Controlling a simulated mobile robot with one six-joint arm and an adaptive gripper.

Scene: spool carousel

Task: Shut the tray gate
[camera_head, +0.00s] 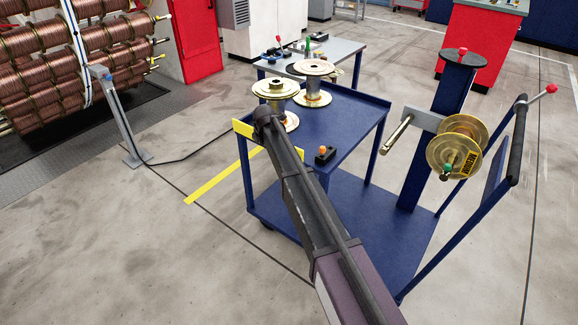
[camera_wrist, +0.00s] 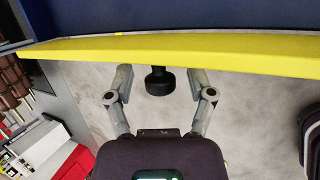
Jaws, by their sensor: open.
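The yellow tray gate (camera_head: 243,128) runs along the left edge of the blue trolley's upper tray (camera_head: 345,108), partly hidden by my arm. In the wrist view the gate (camera_wrist: 230,52) is a long yellow bar across the top, with dark blue behind it. A black knob (camera_wrist: 159,84) shows just below the bar. My gripper (camera_wrist: 160,79) is open, with one finger on each side of the knob and gaps between. Its fingertips are close to the bar; contact cannot be told. In the head view the gripper end (camera_head: 265,115) is at the gate.
Two brass spools, a near one (camera_head: 276,90) and a far one (camera_head: 313,72), stand by the tray's far end. A small black box (camera_head: 325,155) with an orange knob sits on the tray. A held spool (camera_head: 455,147) is at right. A grey post (camera_head: 120,115) stands left.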

